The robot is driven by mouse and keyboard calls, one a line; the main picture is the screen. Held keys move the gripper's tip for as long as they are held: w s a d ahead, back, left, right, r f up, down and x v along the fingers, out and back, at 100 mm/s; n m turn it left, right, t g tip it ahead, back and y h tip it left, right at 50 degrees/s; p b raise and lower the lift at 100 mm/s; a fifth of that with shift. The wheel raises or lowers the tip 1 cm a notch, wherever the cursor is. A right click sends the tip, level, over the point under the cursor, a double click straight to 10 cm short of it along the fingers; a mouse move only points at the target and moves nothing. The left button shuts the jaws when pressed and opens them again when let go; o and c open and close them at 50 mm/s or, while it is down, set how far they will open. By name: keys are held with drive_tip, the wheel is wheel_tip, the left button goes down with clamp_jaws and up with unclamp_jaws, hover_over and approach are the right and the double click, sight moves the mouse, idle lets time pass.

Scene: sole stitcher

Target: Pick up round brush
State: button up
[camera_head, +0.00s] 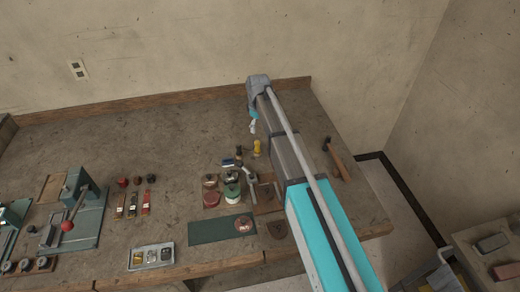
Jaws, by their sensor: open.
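My gripper (253,126) hangs from the end of my arm above the back right of the workbench (150,110). It is small in view, open, and nothing shows between its fingers. A small yellow upright item (257,147) stands just below it in the picture, apart from the fingers. A dark item with a yellowish part (239,153) stands left of that. A round reddish-brown piece (243,224) lies on a dark green mat (208,231) nearer the front edge. I cannot tell which of these is the round brush. My arm hides part of the bench.
Several tins and jars (211,198) crowd the bench left of my arm. A hammer (336,160) lies right of it. A metal tray (152,257) sits at the front, and a red-knobbed press (68,225) at left. The back left of the bench is clear.

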sight(258, 142)
wheel_tip(258, 142, down, 9)
drive_tip(key=b, duration=0.8)
drive_tip(key=shift+r+b, duration=0.2)
drive_tip(key=shift+b, duration=0.15)
drive_tip(key=shift+f, duration=0.1)
idle(0.4)
drive_tip(key=shift+a+f+b, duration=0.2)
drive_tip(key=shift+f+b, duration=2.3)
drive_tip(key=shift+b, duration=0.1)
drive_tip(key=shift+c, duration=0.3)
drive_tip(key=c, duration=1)
